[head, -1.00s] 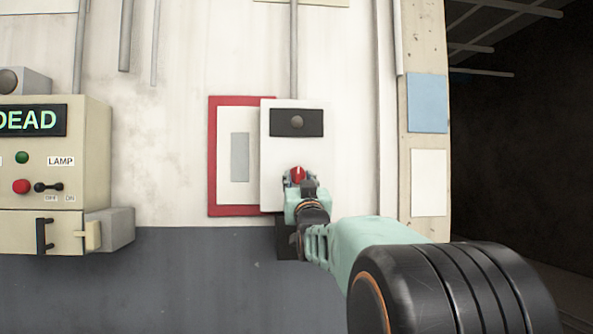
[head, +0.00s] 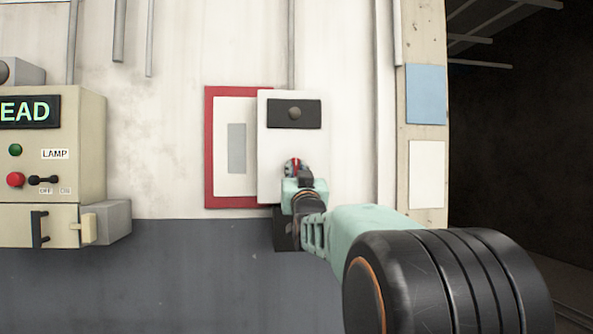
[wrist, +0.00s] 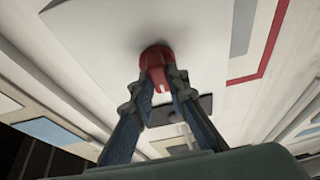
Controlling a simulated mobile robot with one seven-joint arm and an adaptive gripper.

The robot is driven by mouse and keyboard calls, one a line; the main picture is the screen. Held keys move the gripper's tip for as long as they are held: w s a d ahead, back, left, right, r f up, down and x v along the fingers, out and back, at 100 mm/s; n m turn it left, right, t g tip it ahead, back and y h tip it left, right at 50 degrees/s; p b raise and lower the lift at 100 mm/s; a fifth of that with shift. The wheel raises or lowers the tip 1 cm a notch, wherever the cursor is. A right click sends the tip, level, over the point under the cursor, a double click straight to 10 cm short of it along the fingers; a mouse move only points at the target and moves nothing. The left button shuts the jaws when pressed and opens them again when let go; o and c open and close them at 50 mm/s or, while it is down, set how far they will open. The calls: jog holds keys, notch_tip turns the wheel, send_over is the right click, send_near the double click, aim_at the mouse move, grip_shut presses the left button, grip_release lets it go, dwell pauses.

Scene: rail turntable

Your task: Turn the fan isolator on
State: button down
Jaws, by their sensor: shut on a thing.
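The fan isolator is a white box (head: 275,150) on the wall with a black panel (head: 294,113) and a round grey knob or lamp near its top. A red rotary knob (head: 292,166) sits low on its face, partly hidden by my gripper (head: 295,172). In the wrist view the red knob (wrist: 156,62) is between my fingertips (wrist: 158,82), which are shut on it from both sides. A pale mark shows on the knob's near end in the wrist view. The knob's exact setting cannot be read.
A red-framed white board (head: 209,150) is partly behind the box's left side. A beige cabinet (head: 80,150) at left has a lit sign ending "EAD", a green lamp, a red button and a LAMP switch. A dark opening (head: 520,150) lies at right.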

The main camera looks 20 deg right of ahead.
jog(key=shift+m, duration=0.3)
jog(key=m+h+b, duration=0.1)
jog(key=m+h, duration=0.1)
jog(key=m, duration=0.1)
jog(key=shift+a+m+g, duration=0.15)
jog(key=shift+m+g, duration=0.15)
jog(key=shift+g, duration=0.1)
jog(key=m+h, duration=0.1)
jog(key=m, duration=0.1)
jog(key=m+g+p, duration=0.1)
jog(key=m, duration=0.1)
jog(key=m+g+h+p, duration=0.1)
jog(key=m, duration=0.1)
jog(key=shift+r+h, duration=0.3)
jog(key=m+g+p, duration=0.1)
jog(key=m+p, duration=0.2)
jog(key=m, duration=0.1)
jog(key=m+g+h+p, duration=0.1)
jog(key=m+g+p, duration=0.1)
jog(key=m+p, duration=0.1)
jog(key=shift+a+r+m, duration=0.1)
jog(key=shift+r+m, duration=0.05)
jog(key=shift+m, duration=0.35)
jog(key=m+g+p, duration=0.1)
jog(key=m+p, duration=0.2)
jog(key=m, duration=0.1)
jog(key=shift+y+p, duration=0.3)
jog(key=shift+p, duration=0.1)
jog(key=shift+g, duration=0.4)
